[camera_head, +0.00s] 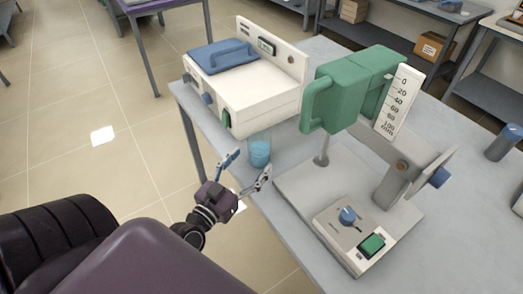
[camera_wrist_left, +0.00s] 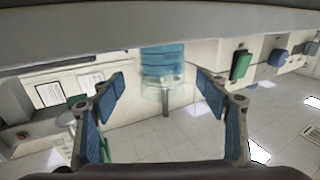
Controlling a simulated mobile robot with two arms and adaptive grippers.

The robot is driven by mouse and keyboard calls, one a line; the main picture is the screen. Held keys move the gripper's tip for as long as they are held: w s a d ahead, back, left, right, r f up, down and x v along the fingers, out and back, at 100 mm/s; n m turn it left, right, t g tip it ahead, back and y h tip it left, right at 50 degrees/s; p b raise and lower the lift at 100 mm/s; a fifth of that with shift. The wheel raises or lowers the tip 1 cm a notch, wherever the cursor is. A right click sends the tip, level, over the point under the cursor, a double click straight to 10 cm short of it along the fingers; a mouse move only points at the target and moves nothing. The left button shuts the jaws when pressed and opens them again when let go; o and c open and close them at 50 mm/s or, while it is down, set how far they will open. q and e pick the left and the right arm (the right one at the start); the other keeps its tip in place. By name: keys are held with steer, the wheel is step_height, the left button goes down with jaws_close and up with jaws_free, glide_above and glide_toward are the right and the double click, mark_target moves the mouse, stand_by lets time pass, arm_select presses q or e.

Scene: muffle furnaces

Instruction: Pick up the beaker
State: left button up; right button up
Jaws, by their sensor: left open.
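The beaker (camera_head: 260,152) is clear with blue liquid in it and stands upright on the grey table near its left edge. My left gripper (camera_head: 251,166) is open and empty, just in front of the beaker, with its fingers spread towards it. In the left wrist view the beaker (camera_wrist_left: 163,62) appears between and beyond the two open fingers (camera_wrist_left: 162,88), and does not look gripped. My right gripper is not in view.
A white device with a blue lid (camera_head: 240,85) stands behind the beaker. A green-headed instrument on a grey base (camera_head: 350,215) stands close to its right. The grey table (camera_head: 285,235) ends just left of the beaker, with open floor (camera_head: 85,180) beyond.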

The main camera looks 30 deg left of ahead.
mark_target(265, 141)
arm_select(q)
steer(key=shift+w+r, duration=0.15)
steer(key=shift+w, duration=0.2)
steer(key=shift+w+a, duration=0.1)
steer(key=shift+w, duration=0.2)
steer(key=w, duration=0.2)
steer(key=w+p, duration=0.1)
steer(key=w, duration=0.1)
steer(key=shift+w+a+r, duration=0.1)
steer(key=shift+a, duration=0.15)
steer(key=shift+w, duration=0.25)
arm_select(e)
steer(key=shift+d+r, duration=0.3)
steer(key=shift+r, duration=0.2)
arm_select(q)
steer(key=c, duration=1.4)
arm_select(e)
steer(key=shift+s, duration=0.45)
arm_select(q)
steer(key=shift+r, duration=0.1)
steer(key=shift+c, duration=0.2)
